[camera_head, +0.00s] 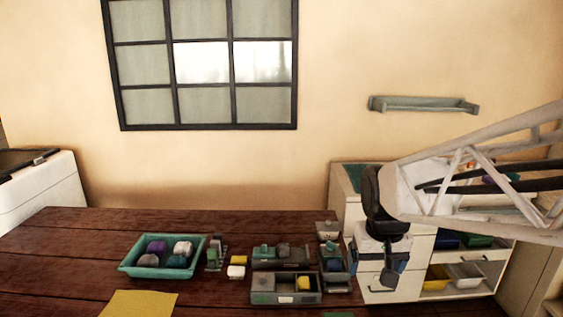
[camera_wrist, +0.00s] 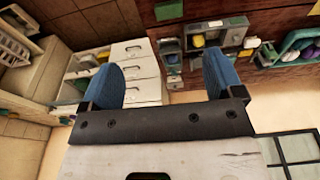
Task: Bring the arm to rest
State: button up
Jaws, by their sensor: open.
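My gripper (camera_head: 391,270) hangs at the end of my arm on the right of the head view, in front of the white drawer cabinet (camera_head: 408,240) and just right of the wooden table (camera_head: 60,262). In the wrist view, its two blue fingers (camera_wrist: 162,80) stand wide apart with nothing between them. White drawer fronts (camera_wrist: 135,62) show behind the left finger and the gap. The gripper appears clear of the table and the things on it.
A teal tray (camera_head: 128,268) with several rounded items stands on the table. Grey boxes (camera_head: 262,297) and small blocks sit near the table's right end. A yellow sheet (camera_head: 140,304) lies at the front. A wall shelf (camera_head: 424,104) hangs above the cabinet. The table's left part is bare.

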jog(key=s, duration=1.5)
jog(key=shift+a+f+t, duration=0.15)
jog(key=shift+f+t, duration=0.15)
jog(key=shift+f, duration=0.15)
